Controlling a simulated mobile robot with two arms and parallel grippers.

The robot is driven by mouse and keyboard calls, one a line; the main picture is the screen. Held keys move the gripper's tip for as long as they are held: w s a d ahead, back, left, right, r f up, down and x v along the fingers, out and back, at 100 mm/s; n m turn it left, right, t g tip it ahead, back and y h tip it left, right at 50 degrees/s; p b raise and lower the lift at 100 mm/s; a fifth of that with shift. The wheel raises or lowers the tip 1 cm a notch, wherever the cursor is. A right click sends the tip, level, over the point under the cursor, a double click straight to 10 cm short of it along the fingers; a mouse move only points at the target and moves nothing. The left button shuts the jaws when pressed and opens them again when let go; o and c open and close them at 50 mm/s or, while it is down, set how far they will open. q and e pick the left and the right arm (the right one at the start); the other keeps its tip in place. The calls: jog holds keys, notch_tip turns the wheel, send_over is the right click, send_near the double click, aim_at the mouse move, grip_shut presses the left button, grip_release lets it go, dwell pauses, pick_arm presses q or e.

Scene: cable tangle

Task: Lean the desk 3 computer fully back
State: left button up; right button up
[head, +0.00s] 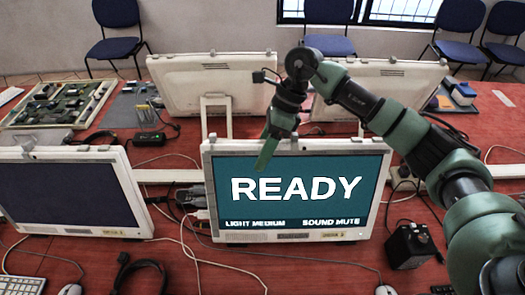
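A white-framed computer (294,225) stands on the red desk in the middle, its lit teal screen reading "READY", "LIGHT MEDIUM" and "SOUND MUTE". No desk number is legible, so I cannot tell from the picture which computer is desk 3. My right arm comes in from the right and reaches over this computer. My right gripper (267,153) points down at the top edge of its frame, left of centre, overlapping the upper screen. Whether it touches the frame is unclear. Its fingers show nearly edge-on, so their opening is hidden. My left gripper is not in view.
Another computer (68,195) with a dark screen stands at left. Two more (212,85) (382,82) show their backs behind. A circuit board (58,103) lies back left. A black box (410,245) stands right of the lit computer. Loose cables and mice lie in front.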

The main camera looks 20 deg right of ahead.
jog(key=shift+r, duration=0.4)
jog(key=b+v, duration=0.2)
jog(key=v, duration=0.4)
jog(key=shift+w+d, duration=0.1)
jog(key=shift+d, duration=0.1)
jog(key=shift+d+r, duration=0.15)
jog(key=shift+r, duration=0.25)
jog(key=shift+r, duration=0.1)
